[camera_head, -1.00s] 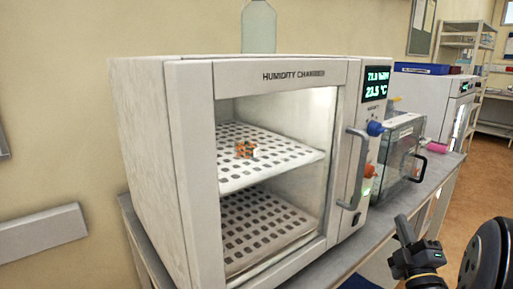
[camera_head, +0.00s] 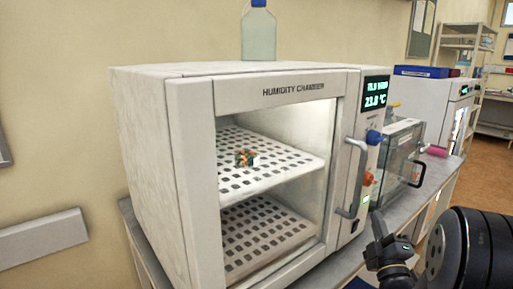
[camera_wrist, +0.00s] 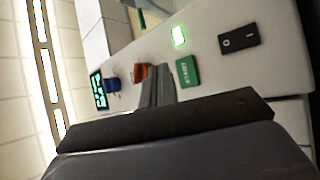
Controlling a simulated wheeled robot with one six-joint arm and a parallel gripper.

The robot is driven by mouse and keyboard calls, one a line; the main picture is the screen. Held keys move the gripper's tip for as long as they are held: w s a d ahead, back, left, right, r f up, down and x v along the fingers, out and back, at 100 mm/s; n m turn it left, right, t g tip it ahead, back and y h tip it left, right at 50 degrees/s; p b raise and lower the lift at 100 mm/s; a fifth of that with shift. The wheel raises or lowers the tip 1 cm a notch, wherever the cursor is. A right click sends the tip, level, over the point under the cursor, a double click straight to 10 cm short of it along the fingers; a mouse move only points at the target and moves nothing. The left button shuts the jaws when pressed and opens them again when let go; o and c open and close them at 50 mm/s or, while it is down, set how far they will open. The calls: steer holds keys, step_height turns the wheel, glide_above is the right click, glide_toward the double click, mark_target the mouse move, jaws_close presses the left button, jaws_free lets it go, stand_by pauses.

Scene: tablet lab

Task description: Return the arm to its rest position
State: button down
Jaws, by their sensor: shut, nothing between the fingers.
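My gripper (camera_head: 379,228) is at the lower right of the head view, in front of the right side of the humidity chamber (camera_head: 145,150), below its door handle (camera_head: 352,180). It is shut and empty. In the wrist view the gripper fingers (camera_wrist: 157,88) are together in front of the chamber's control panel (camera_wrist: 210,75). The chamber door appears shut, with its glass window facing me. My dark arm link is at the lower right corner of the head view.
A small orange and dark object (camera_head: 245,158) sits on the chamber's upper perforated shelf. A blue-capped bottle (camera_head: 259,35) stands on top. A clear-fronted box (camera_head: 400,155) is on the bench to the right. Open floor (camera_head: 488,165) shows at far right.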

steer(key=shift+s+d+f+b, duration=0.25)
steer(key=shift+s+b, duration=0.1)
steer(key=shift+b, duration=2.2)
steer(key=r+p, duration=0.1)
steer(key=p, duration=0.2)
steer(key=shift+w, duration=0.15)
steer(key=p, duration=0.3)
steer(key=shift+w+a+p, duration=0.1)
steer(key=shift+a+p, duration=0.1)
steer(key=shift+p, duration=0.15)
